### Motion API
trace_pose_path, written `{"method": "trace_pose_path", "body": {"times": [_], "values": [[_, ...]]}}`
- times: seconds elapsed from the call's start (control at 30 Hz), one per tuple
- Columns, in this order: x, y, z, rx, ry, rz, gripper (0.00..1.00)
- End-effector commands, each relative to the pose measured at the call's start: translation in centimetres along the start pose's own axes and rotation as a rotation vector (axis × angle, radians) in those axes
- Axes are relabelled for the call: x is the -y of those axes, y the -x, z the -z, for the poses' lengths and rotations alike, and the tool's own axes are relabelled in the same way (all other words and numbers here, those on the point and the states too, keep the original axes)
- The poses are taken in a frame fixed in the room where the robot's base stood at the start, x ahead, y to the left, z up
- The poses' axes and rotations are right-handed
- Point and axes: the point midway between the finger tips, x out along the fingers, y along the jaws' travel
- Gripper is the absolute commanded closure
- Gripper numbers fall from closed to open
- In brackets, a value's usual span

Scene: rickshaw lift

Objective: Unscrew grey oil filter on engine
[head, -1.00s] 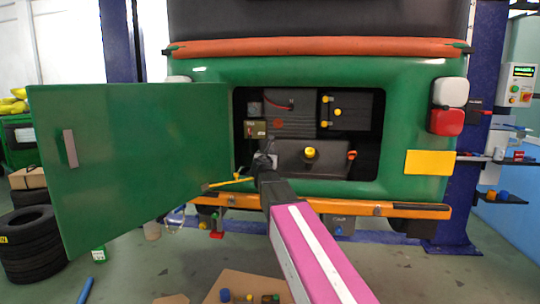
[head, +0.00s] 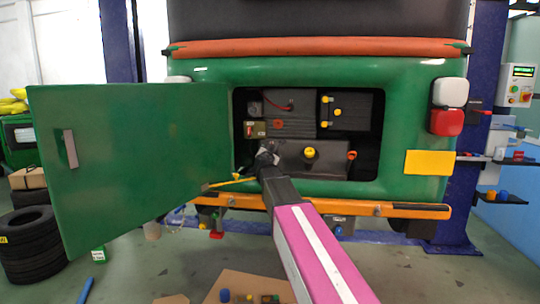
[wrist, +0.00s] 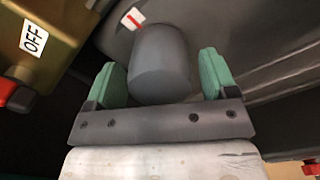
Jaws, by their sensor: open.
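The grey oil filter (wrist: 160,65) is a rounded grey cylinder in the middle of the wrist view. It sits against a dark grey engine body (wrist: 235,35). My gripper (wrist: 168,75) is open, with one green finger on each side of the filter. Gaps show between the filter and both fingers, so no grip shows. In the head view my gripper (head: 266,157) reaches into the open rear bay at the left of the dark engine block (head: 330,158); the filter is hidden there.
A box marked OFF (wrist: 45,40) with a red knob is close on the left of my gripper. The green door (head: 140,160) stands open at the left. The orange bumper (head: 400,210) runs below the bay opening. A battery (head: 350,115) sits at upper right inside.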

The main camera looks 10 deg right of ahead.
Motion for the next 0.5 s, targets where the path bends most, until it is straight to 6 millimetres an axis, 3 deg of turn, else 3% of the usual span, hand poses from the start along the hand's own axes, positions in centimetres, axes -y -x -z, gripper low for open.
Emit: {"method": "trace_pose_path", "body": {"times": [0.5], "values": [[0.00, 0.00, 0.00, 0.000, -0.589, 0.000, 0.21]]}}
